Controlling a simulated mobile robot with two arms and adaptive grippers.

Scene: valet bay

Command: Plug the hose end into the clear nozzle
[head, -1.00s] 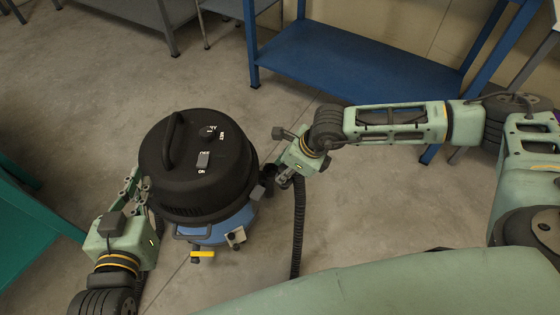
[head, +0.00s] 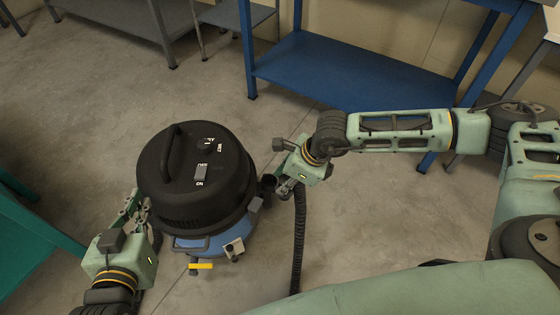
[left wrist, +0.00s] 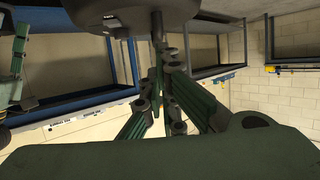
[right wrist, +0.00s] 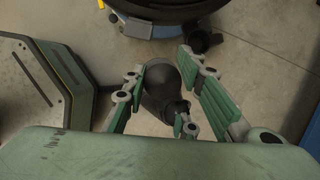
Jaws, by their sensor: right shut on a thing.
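The vacuum cleaner (head: 195,165), with a black lid and blue lower body, stands upright on the floor. A dark round nozzle (head: 268,183) juts from its right side; it also shows in the right wrist view (right wrist: 200,42). No clear material can be made out on it. My right gripper (head: 290,184) is shut on the black hose end (right wrist: 166,85), close beside this nozzle and apart from it in the right wrist view. The ribbed hose (head: 299,235) hangs below. My left gripper (head: 138,208) is at the cleaner's left side, its fingers together (left wrist: 160,75); contact there is unclear.
A blue bench (head: 350,65) stands behind at the right, grey shelving (head: 165,25) at the back. A teal unit (head: 35,235) is at the left. A grey block (head: 234,248) and a yellow bar (head: 201,266) sit at the cleaner's front. The floor behind the cleaner is clear.

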